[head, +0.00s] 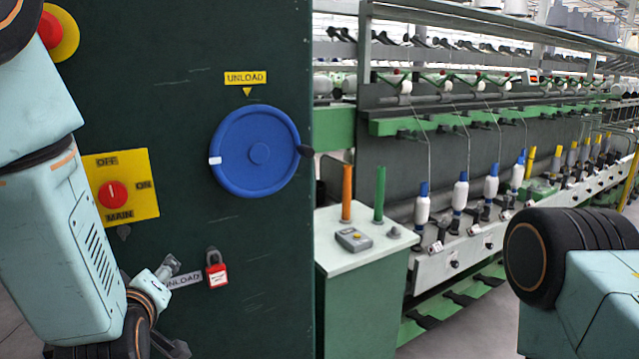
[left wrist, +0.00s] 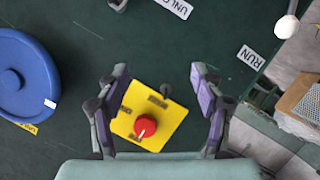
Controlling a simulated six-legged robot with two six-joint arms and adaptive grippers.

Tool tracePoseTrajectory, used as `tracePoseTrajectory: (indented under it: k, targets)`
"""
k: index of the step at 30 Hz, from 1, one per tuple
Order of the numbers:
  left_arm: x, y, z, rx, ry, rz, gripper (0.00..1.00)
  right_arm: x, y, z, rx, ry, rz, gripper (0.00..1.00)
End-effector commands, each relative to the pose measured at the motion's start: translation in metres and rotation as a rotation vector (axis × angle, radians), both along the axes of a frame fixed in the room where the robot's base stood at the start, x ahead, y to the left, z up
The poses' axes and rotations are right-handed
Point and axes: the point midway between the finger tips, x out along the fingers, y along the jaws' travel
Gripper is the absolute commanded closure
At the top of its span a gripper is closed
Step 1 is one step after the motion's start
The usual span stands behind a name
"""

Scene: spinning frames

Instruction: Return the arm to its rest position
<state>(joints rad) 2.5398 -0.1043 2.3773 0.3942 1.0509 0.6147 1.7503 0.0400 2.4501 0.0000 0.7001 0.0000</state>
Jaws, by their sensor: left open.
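My left arm comes in from the left in the head view and bends down in front of a dark green panel. My left gripper (head: 178,308) is low on the panel, partly hidden by my wrist. In the left wrist view, my left gripper (left wrist: 163,70) has its two fingers spread apart with nothing between them. Beyond the fingers is the yellow main switch plate (left wrist: 126,122) with its red knob (left wrist: 145,126). In the head view the red knob (head: 113,194) points up towards OFF. My right gripper does not show; only a link of my right arm is at the right edge.
The panel (head: 200,60) carries a blue handwheel (head: 257,152), a red padlock (head: 216,271) and a red-and-yellow button (head: 62,32). A white-knobbed lever (left wrist: 287,26) shows beside the RUN label (left wrist: 250,58). A small table (head: 350,262) and the spinning frame (head: 450,250) stand to the right.

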Motion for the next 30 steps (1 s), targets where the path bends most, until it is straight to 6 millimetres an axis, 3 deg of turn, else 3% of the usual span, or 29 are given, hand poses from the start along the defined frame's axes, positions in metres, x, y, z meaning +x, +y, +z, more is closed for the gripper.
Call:
tracePoseTrajectory:
  k: [1,6,11,15,18,22,25,30]
  targets:
    - [-0.012,-0.006,-0.038,0.06,0.127,-0.065,0.33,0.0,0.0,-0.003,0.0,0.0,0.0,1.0]
    - [-0.061,-0.025,-0.137,0.217,0.474,-0.303,0.33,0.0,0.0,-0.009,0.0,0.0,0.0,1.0]
    - [-0.128,-0.039,-0.218,0.286,0.749,-0.525,0.33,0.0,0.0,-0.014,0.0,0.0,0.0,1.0]
    - [-0.199,-0.048,-0.276,0.279,0.956,-0.688,0.33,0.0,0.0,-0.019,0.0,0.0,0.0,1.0]
    - [-0.251,-0.053,-0.309,0.23,1.078,-0.755,0.33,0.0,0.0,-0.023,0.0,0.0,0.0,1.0]
    - [-0.303,-0.053,-0.336,0.17,1.189,-0.776,0.33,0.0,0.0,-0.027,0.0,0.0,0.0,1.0]
    - [-0.326,-0.053,-0.347,0.144,1.237,-0.777,0.33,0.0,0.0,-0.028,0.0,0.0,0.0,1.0]
    - [-0.337,-0.053,-0.351,0.134,1.261,-0.78,0.33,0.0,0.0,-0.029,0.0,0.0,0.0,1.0]
